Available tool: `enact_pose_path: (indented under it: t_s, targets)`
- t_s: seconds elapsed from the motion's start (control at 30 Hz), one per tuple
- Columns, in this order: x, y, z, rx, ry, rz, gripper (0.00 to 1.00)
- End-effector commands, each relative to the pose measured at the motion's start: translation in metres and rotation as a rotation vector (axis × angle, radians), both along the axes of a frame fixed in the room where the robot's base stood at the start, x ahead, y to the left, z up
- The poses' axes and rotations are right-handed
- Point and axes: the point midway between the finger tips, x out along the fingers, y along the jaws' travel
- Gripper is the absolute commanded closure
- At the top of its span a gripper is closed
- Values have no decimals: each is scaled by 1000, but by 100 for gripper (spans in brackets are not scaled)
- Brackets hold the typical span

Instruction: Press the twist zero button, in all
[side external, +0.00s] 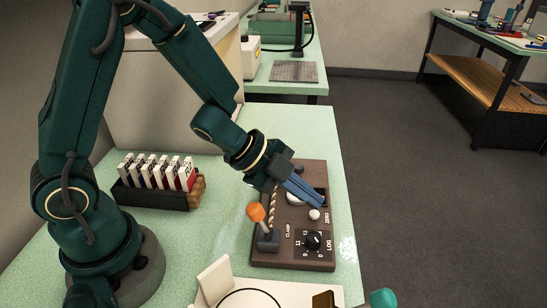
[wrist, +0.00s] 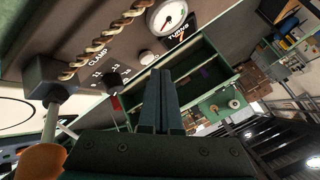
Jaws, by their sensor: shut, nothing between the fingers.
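The zero button, a small white round cap (side external: 314,214), is on the right side of a dark brown control panel (side external: 279,259), next to the word ZERO. My gripper (side external: 319,204) is shut and empty, with its blue fingers tilted down toward the button. Its fingertips are just behind the button in the side view; I cannot tell if they touch. In the wrist view the white button (wrist: 147,57) shows just beyond the tips of my gripper (wrist: 162,72). A white dial gauge (wrist: 169,18) sits near it, partly covered by my fingers in the side view.
An orange-knobbed clamp lever (side external: 256,212) stands at the panel's left, beside a twisted rope. A white plate (side external: 215,282) lies in front.

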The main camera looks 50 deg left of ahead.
Motion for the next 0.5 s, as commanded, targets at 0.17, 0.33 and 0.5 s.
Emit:
enact_pose_path:
  t_s: [0.17, 0.33, 0.5]
  targets:
    - [0, 0, 0, 0, 0, 0, 100]
    - [0, 0, -1, 0, 1, 0, 100]
    - [0, 0, -7, -1, 3, 2, 100]
